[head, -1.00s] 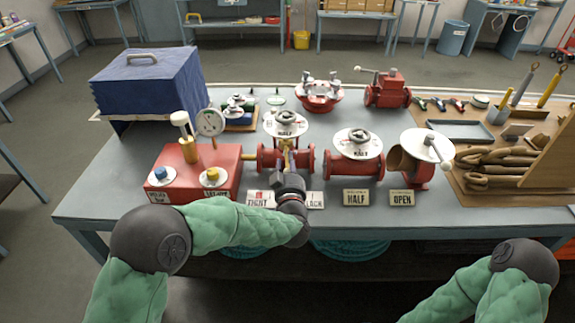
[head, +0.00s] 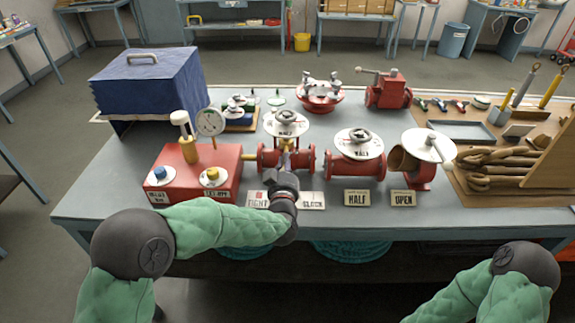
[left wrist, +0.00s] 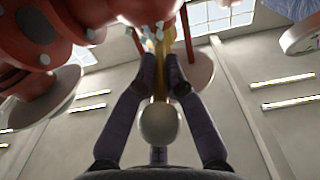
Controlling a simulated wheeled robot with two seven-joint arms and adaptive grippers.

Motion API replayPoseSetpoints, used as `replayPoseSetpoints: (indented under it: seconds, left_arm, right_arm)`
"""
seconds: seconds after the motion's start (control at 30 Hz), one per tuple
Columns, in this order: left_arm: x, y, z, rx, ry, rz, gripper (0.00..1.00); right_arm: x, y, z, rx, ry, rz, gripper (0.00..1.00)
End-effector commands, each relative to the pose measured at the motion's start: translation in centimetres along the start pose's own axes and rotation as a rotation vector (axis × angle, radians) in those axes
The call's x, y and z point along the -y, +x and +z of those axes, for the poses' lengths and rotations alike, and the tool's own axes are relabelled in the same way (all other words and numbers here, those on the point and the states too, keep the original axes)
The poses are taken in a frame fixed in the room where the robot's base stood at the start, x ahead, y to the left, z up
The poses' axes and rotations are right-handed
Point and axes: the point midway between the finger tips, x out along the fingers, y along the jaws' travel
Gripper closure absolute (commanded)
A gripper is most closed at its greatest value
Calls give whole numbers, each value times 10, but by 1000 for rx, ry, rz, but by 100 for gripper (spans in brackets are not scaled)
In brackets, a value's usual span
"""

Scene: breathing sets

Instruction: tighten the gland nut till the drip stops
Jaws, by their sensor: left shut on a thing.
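The red valve (head: 267,160) with a white dial (head: 272,124) stands at the middle of the bench. My left gripper (head: 286,166) is in front of it, above the gap between the TIGHT card (head: 257,199) and the SLACK card (head: 312,200). In the left wrist view my left gripper (left wrist: 160,80) is shut on a brass-coloured handle (left wrist: 160,88) with a pale round end (left wrist: 158,124). The handle's far end is close to red valve parts (left wrist: 90,60). The gland nut and any drip are too small or hidden to tell. My right gripper is out of view.
A red box with a gauge (head: 210,121) stands left of the valve. A second red valve (head: 355,168) and an open pipe piece (head: 408,165) stand to its right. HALF (head: 370,197) and OPEN (head: 403,199) cards lie in front. A board with coiled rope (head: 500,160) is at the right.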

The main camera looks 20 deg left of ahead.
Motion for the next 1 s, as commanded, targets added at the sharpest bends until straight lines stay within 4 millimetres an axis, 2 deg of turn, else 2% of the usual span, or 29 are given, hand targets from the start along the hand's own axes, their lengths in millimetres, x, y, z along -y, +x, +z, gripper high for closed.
replayPoseSetpoints:
  seconds: [0.03, 0.2, 0.6, 0.63, 0.7, 1.0]
  left_arm:
    - [5, 0, 1, 1, 0, 19, 100]
    - [10, 0, 0, 14, 0, 81, 100]
    - [10, 0, -1, 22, 2, 101, 100]
    - [10, 0, -1, 22, 2, 101, 83]
    - [10, 0, -1, 22, 2, 101, 64]
    - [10, 0, -2, 21, 2, 100, 64]
  right_arm:
    - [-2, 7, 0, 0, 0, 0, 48]
    - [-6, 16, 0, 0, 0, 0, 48]
    - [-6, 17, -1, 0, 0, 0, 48]
    - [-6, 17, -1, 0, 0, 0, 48]
    - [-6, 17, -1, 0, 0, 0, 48]
    - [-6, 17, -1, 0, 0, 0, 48]
